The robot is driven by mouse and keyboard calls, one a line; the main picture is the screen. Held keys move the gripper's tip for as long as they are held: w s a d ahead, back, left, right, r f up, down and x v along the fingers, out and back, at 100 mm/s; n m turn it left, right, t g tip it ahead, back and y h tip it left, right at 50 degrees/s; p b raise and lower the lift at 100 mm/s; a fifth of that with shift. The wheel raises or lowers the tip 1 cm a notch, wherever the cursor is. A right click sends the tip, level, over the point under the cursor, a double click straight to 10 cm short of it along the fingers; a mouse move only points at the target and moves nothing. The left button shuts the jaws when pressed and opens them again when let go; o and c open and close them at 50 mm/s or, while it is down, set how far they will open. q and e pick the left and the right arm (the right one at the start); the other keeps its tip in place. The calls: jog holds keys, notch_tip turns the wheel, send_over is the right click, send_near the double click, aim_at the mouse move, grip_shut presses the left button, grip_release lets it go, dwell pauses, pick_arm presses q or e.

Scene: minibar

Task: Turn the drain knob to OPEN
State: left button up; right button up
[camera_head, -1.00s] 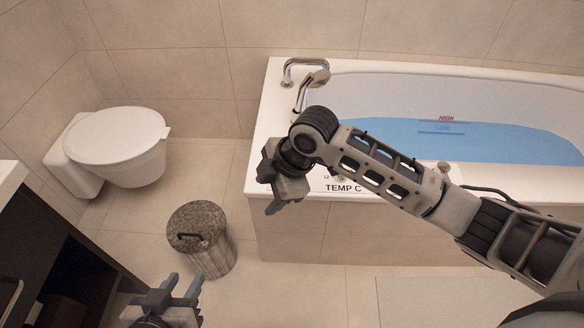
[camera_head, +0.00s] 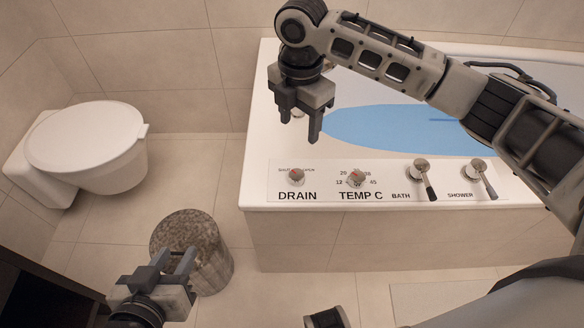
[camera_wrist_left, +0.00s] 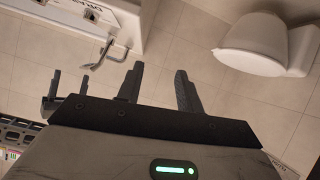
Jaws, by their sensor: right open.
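The drain knob (camera_head: 295,177) is a small round grey knob with a red mark, on the white tub's front rim above the word DRAIN. Small lettering runs above it; I cannot tell which side the mark points to. My right gripper (camera_head: 300,132) is open and empty, pointing down over the tub rim, behind the knob and apart from it. My left gripper (camera_head: 175,257) is open and empty, low at the left in front of the bin. Its spread fingers also show in the left wrist view (camera_wrist_left: 158,88).
The temperature knob (camera_head: 356,178), bath lever (camera_head: 424,178) and shower lever (camera_head: 482,177) stand right of the drain knob. Blue water (camera_head: 385,130) lies in the tub. Floor between bin and tub is clear.

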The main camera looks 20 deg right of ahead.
aim_at(297, 174)
jog(key=f+b, duration=0.1)
jog(key=f, duration=0.4)
jog(key=f+b, duration=0.1)
jog(key=f, duration=0.5)
jog(key=f+b, duration=0.2)
jog(key=f, duration=0.3)
jog(key=shift+w+f, duration=0.25)
jog(key=shift+w, duration=0.1)
pick_arm(q)
notch_tip(297, 174, down, 8)
jog(key=d+g, duration=0.1)
jog(key=d, duration=0.1)
jog(key=shift+w+h, duration=0.3)
jog(key=shift+w, duration=0.1)
pick_arm(e)
jog(key=shift+f, duration=0.35)
jog(key=c, duration=1)
pick_arm(q)
jog(key=shift+a+r, duration=0.1)
jog(key=shift+r, duration=0.05)
